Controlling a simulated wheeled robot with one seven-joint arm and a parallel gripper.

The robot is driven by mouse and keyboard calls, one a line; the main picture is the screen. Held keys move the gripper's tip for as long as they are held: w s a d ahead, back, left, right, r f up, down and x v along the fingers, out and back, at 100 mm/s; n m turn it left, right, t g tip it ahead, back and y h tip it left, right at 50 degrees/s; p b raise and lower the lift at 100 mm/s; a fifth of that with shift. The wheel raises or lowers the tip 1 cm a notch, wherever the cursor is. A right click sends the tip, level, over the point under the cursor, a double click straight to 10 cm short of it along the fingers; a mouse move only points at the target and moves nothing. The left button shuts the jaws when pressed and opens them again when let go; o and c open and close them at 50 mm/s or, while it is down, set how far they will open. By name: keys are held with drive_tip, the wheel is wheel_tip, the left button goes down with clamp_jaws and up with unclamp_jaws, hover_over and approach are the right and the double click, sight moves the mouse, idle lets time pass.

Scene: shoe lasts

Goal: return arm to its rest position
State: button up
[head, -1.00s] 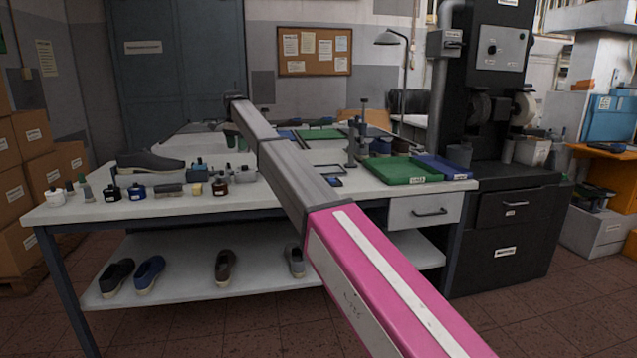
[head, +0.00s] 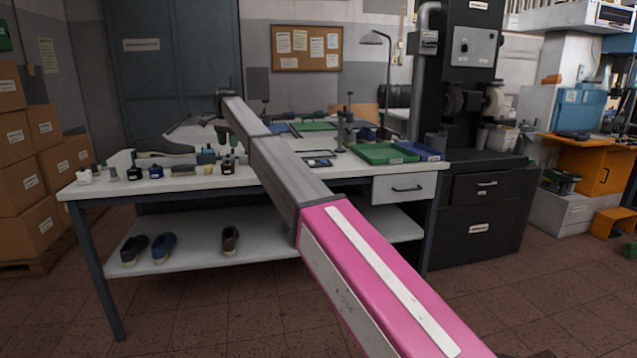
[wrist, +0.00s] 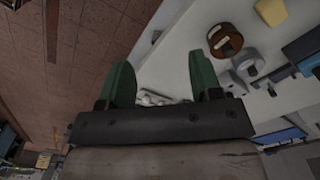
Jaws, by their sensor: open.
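My arm reaches forward from the lower right of the head view, its pink and grey links crossing in front of the workbench. My gripper (head: 222,134) is at the far end, small and pointing down over the bench top. In the wrist view its two green fingers (wrist: 162,85) stand wide apart, open, with nothing held between them. The white bench top (wrist: 205,70) and part of the floor show beyond the fingers.
The workbench (head: 120,190) carries bottles, a grey shoe last (head: 165,140), a green tray (head: 385,153) and a blue tray (head: 422,152). Shoes lie on its lower shelf (head: 200,250). A dark machine (head: 480,200) stands right, cardboard boxes (head: 30,190) left. Floor in front is clear.

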drive_tip(key=s+d+f+n, duration=0.1)
drive_tip(key=s+d+f, duration=0.3)
drive_tip(key=d+f, duration=0.6)
drive_tip(key=s+d+f+n, duration=0.1)
drive_tip(key=s+d+f, duration=0.3)
drive_tip(key=d+f, duration=0.6)
drive_tip(key=s+d+f+n, duration=0.1)
drive_tip(key=s+d+f, duration=0.4)
drive_tip(key=d+f, duration=0.55)
drive_tip(key=s+d+f+n, duration=0.1)
drive_tip(key=s+d+f, duration=0.4)
drive_tip(key=s+d, duration=0.3)
drive_tip(key=s+d+f+n, duration=0.1)
drive_tip(key=s+d+f, duration=0.5)
drive_tip(key=s, duration=0.5)
drive_tip(key=s+d+f+n, duration=0.1)
drive_tip(key=s+d+f, duration=0.4)
drive_tip(key=s+d, duration=0.5)
drive_tip(key=shift+d+f, duration=0.2)
drive_tip(key=shift+d, duration=0.05)
